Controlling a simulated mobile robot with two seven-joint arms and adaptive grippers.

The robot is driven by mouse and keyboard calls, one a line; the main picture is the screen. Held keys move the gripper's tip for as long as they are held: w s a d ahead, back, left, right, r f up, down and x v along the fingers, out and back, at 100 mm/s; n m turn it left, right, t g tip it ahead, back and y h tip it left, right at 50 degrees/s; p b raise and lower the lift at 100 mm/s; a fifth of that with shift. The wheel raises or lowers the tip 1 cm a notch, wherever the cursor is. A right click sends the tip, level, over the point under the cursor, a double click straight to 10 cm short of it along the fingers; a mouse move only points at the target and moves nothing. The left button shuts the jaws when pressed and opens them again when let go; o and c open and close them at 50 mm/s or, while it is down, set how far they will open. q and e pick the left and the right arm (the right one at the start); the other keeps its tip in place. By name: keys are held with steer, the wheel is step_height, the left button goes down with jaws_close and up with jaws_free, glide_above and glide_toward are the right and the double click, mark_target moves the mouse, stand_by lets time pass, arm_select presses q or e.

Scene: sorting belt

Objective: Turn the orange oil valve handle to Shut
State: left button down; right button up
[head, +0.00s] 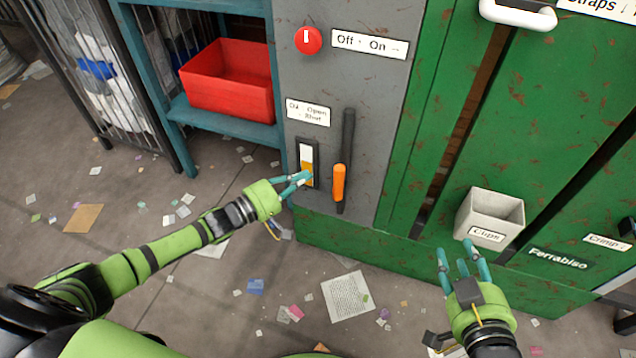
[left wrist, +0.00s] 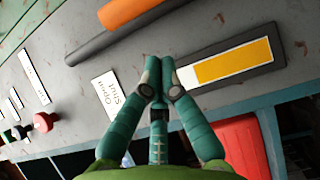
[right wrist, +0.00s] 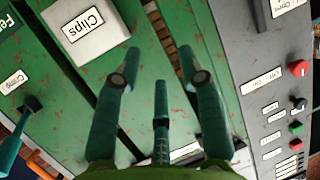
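The orange valve handle (head: 338,183) lies along a dark vertical pipe (head: 348,135) on the grey panel, hanging at its lower part. It also shows at the top of the left wrist view (left wrist: 130,10). A white label (head: 308,112) reading Open and Shut sits above and to its left. My left gripper (head: 303,179) is just left of the handle, in front of a black-framed white-and-yellow gauge (head: 306,152). Its fingertips are together in the left wrist view (left wrist: 159,80), with nothing seen between them. My right gripper (head: 462,250) is open and empty, low at right.
A red rotary knob (head: 308,40) with an Off/On label (head: 370,44) is higher on the panel. A red bin (head: 228,80) stands on a teal shelf at left. A pale Clips box (head: 490,214) hangs on the green machine near my right gripper. Litter covers the floor.

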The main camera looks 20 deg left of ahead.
mark_target(341, 177)
arm_select(q)
steer(key=shift+w+d, duration=0.15)
steer(key=shift+d, duration=0.85)
steer(key=shift+w+d, duration=0.15)
steer(key=shift+d, duration=0.85)
arm_select(e)
steer(key=shift+w+a+r+t+y, duration=0.2)
steer(key=shift+r+t, duration=0.15)
steer(key=shift+r, duration=0.2)
steer(key=shift+w+a+r+t+y, duration=0.15)
steer(key=shift+r+t, duration=0.15)
steer(key=shift+r, duration=0.2)
steer(key=shift+w+a+r+t+y, duration=0.1)
steer(key=shift+a+r+t, duration=0.1)
steer(key=shift+r+t, duration=0.25)
